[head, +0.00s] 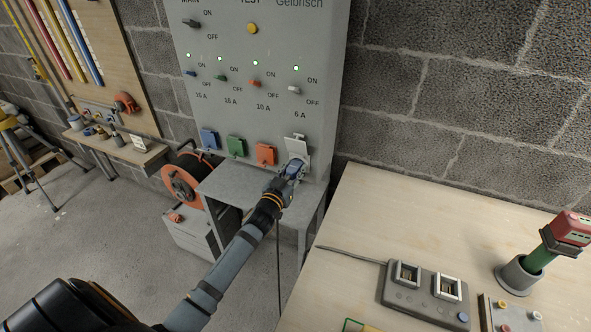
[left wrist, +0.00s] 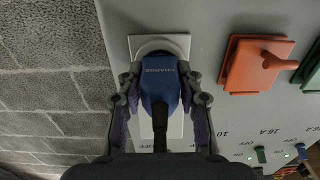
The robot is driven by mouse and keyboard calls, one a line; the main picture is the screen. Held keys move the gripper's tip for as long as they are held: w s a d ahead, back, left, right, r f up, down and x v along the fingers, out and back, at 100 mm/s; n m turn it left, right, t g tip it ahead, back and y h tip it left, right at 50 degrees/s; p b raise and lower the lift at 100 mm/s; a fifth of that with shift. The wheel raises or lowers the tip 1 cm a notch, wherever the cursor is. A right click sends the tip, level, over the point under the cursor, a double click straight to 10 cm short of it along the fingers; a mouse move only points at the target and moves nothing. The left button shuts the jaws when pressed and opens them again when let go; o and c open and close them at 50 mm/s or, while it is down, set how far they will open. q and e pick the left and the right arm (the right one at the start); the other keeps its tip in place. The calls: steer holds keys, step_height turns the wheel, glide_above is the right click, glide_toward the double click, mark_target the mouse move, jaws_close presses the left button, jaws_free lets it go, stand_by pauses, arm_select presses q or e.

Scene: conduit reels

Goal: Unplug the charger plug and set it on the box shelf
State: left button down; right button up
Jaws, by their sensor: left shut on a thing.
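The charger plug (head: 293,168) is blue and sits at the white 6 A socket (head: 299,146), the rightmost on the grey switch box (head: 265,110). The socket's white lid is raised. My left gripper (head: 288,174) is shut on the plug. In the left wrist view the plug (left wrist: 159,80), marked CHARGE, lies between both fingers against the white socket plate (left wrist: 179,44); its dark cable runs back toward the wrist. I cannot tell how deep the plug sits. The grey box shelf (head: 230,186) is below the sockets and looks clear. My right gripper is out of view.
Blue, green and orange lidded sockets (head: 265,154) line up left of the plug. An orange cable reel (head: 181,183) stands beside the shelf. A wooden bench (head: 380,220) at right holds a charger unit (head: 425,292) and a red-green tool (head: 550,245) in a holder.

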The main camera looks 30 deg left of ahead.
mark_target(290, 177)
arm_select(q)
steer(key=shift+s+f, duration=0.2)
steer(key=shift+s, duration=0.05)
steer(key=shift+s+r+b, duration=0.15)
steer(key=shift+s+b, duration=0.3)
steer(key=shift+s+d+b, duration=0.15)
steer(key=shift+s+b, duration=1.2)
steer(key=shift+s, duration=0.95)
